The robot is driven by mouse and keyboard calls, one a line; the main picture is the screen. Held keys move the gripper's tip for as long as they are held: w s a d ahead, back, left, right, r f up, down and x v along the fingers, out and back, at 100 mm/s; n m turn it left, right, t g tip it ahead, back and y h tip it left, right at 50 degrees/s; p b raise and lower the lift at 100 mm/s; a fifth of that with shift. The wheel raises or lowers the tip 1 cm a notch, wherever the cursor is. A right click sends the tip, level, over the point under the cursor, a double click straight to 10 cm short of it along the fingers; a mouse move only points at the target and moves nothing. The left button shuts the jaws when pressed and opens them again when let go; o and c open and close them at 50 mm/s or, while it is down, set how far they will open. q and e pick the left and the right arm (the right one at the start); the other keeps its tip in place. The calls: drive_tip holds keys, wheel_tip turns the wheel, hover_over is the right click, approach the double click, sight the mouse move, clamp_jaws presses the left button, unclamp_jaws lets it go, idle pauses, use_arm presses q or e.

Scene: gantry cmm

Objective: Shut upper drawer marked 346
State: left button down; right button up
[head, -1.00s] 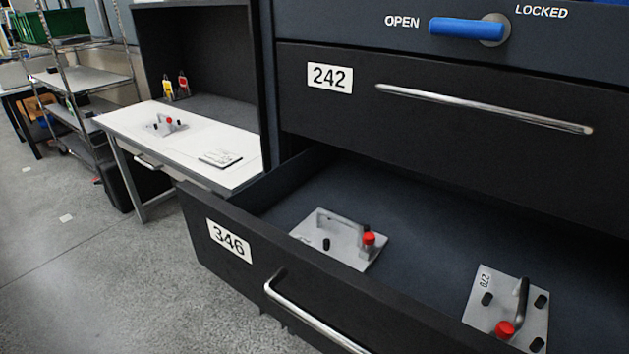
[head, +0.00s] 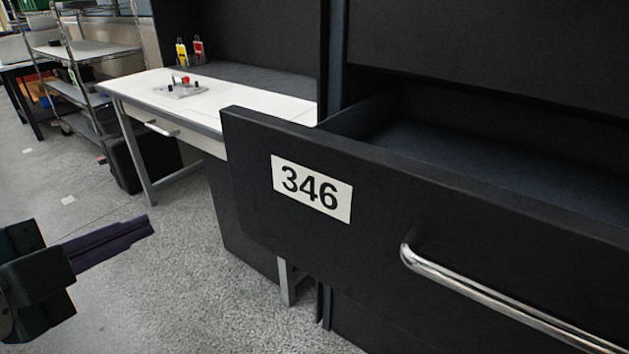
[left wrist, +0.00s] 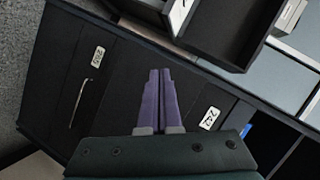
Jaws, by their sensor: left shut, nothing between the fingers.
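The dark drawer marked 346 (head: 250,200) stands open in the head view, pulled out from its cabinet. Its white label and curved silver bar handle (head: 480,300) face me. Part of its inside shows behind the front panel. My left gripper (head: 148,226) is at the lower left, its purple fingers shut and empty, apart from the drawer front and to its left. My right gripper is not in view.
A white workbench (head: 240,98) stands behind the drawer on the left, with a small fixture (head: 182,88) and red and yellow tags on it. A wire shelf rack (head: 75,55) stands farther left. The grey floor at the left is mostly clear.

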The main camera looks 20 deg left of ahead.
use_arm(q)
wheel_tip(320, 180, down, 5)
drive_tip(key=m+t+h+b, duration=0.3)
drive_tip(key=m+h+b, duration=0.1)
drive_tip(key=m+b, duration=0.25)
drive_tip(key=m+h+b, duration=0.2)
drive_tip(key=m, duration=0.1)
approach(252, 192)
drive_tip(key=shift+n, duration=0.25)
drive_tip(key=x, duration=0.6)
drive_tip(key=shift+w+d+f, duration=0.1)
drive_tip(key=shift+w, duration=0.3)
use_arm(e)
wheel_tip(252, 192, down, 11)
use_arm(q)
drive_tip(key=shift+w, duration=0.1)
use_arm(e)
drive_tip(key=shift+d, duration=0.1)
